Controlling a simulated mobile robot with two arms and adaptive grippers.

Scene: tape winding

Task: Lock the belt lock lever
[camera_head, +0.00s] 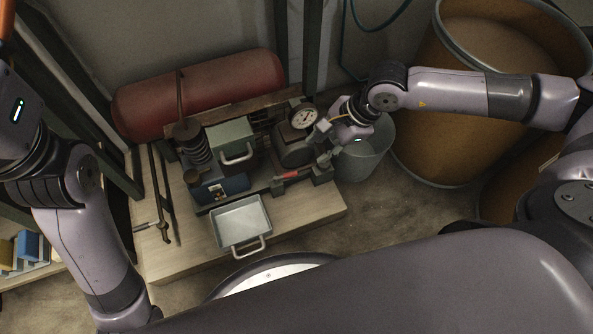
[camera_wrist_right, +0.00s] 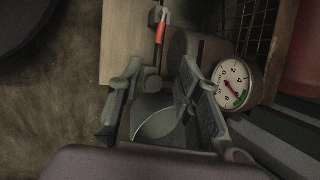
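The belt lock lever, with a red grip (camera_head: 287,175), sits at the front right of the tape winding machine (camera_head: 245,160). The lever (camera_wrist_right: 161,28) also shows at the top middle of the right wrist view, beyond the fingertips. My right gripper (camera_head: 326,143) is at the machine's right side, beside the pressure gauge and a little right of and behind the lever. In the right wrist view its two fingers (camera_wrist_right: 161,80) stand wide apart, with nothing held between them. They look apart from the red grip. My left arm comes in from the left; its gripper is out of the picture.
The gauge (camera_head: 305,117) is close to my right gripper. A grey bucket (camera_head: 368,160) stands right of the machine, with large brown drums (camera_head: 440,110) beyond. A metal tray (camera_head: 240,222) lies in front on the wooden base (camera_head: 180,255). A red tank (camera_head: 200,95) lies behind.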

